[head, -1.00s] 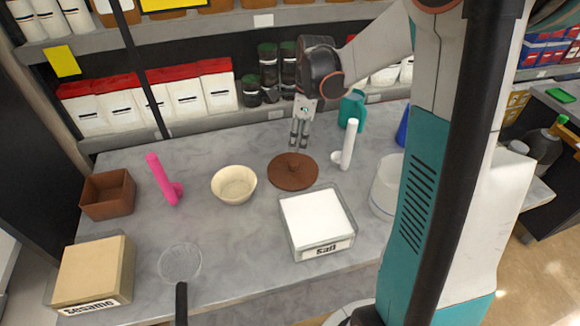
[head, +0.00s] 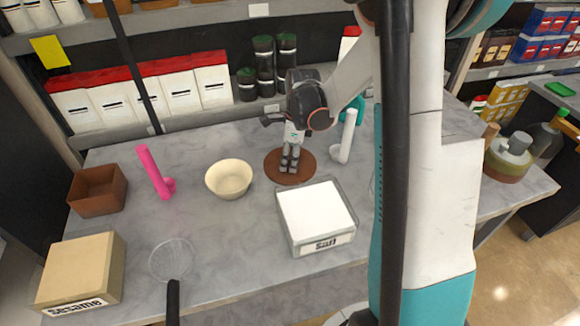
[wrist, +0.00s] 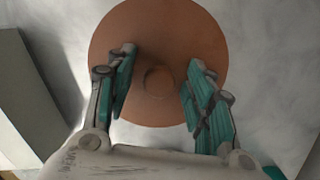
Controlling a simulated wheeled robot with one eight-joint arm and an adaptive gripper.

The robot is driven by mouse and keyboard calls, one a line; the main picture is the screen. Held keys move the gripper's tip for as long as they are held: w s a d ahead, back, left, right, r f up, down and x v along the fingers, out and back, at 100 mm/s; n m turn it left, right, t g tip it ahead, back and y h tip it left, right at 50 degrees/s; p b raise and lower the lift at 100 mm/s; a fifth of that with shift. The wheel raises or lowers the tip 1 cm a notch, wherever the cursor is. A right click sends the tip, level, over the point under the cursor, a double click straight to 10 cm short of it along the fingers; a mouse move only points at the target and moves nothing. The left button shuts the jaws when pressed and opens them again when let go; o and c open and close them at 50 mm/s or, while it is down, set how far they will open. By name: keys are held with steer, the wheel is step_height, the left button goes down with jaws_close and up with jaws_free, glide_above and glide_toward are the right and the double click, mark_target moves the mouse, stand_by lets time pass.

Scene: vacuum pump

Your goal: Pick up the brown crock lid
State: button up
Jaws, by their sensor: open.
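The brown crock lid (head: 303,168) is a flat round disc lying on the grey counter, between the cream bowl and the white pump-like object. In the wrist view the lid (wrist: 160,25) fills the upper middle, with its round knob (wrist: 158,80) near the centre. My gripper (head: 289,168) is over the lid, pointing down. In the wrist view my gripper (wrist: 160,85) is open, with one finger on each side of the knob and a gap to it on both sides. I cannot tell how far the fingertips are above the lid.
The salt box (head: 318,215) stands just in front of the lid. The cream bowl (head: 229,179) is to its left and the white pump-like object (head: 346,138) to its right. A pink one (head: 154,170), a brown box (head: 98,190), a sesame box (head: 80,270) and a strainer (head: 172,260) are further left.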

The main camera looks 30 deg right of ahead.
steer(key=shift+c, duration=0.4)
jaws_close()
steer(key=shift+r, duration=0.15)
